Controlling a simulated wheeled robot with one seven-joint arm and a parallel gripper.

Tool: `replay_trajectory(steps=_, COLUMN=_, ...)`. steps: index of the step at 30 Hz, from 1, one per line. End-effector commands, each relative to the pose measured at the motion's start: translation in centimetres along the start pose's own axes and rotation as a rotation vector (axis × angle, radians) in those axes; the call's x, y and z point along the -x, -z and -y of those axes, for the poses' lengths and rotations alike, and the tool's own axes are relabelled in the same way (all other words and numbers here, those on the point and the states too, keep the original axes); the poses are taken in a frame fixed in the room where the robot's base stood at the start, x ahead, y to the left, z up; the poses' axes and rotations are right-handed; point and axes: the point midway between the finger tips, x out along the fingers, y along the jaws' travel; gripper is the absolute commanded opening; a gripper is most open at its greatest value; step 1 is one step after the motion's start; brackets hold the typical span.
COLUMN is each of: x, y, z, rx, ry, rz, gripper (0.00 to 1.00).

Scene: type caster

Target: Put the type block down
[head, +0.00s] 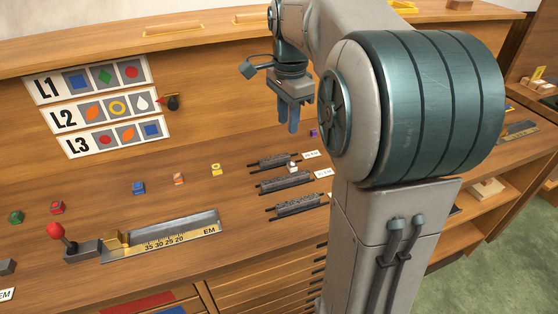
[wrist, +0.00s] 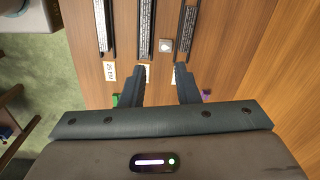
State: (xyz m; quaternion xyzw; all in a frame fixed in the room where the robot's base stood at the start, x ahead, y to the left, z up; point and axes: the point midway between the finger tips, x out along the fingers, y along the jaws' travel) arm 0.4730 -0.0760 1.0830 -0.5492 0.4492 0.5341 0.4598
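A small type block (head: 292,167) with a pale top sits on the bench between the upper and middle racks of type, near their right ends. It also shows in the wrist view (wrist: 166,45), beside the middle rack and apart from my fingers. My gripper (head: 292,129) hangs above the bench, pointing down, higher than the block. In the wrist view my gripper (wrist: 163,73) has its two fingers spread with nothing between them. The block's underside cannot be seen.
Dark racks of type (head: 283,182) lie in a row with white labels (head: 311,155). Coloured blocks, such as a yellow one (head: 216,169) and a purple one (head: 313,133), stand on the bench. A caster with a brass scale (head: 165,238) lies at front left. My arm hides the right bench.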

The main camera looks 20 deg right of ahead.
Motion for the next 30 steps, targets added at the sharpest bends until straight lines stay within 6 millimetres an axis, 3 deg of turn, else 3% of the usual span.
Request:
replay_trajectory(steps=7, x=-1.6, y=1.6, z=1.7, rx=-0.169, ry=-0.028, rz=0.005, gripper=0.29)
replay_trajectory(steps=18, x=-8.2, y=1.6, z=1.4, rx=-0.172, ry=-0.029, rz=0.005, gripper=0.29)
replay_trajectory(steps=26, x=-10.1, y=1.8, z=1.3, rx=-0.172, ry=-0.028, rz=0.005, gripper=0.29)
replay_trajectory(steps=30, x=-12.2, y=2.3, z=1.0, rx=-0.171, ry=-0.031, rz=0.006, gripper=0.29)
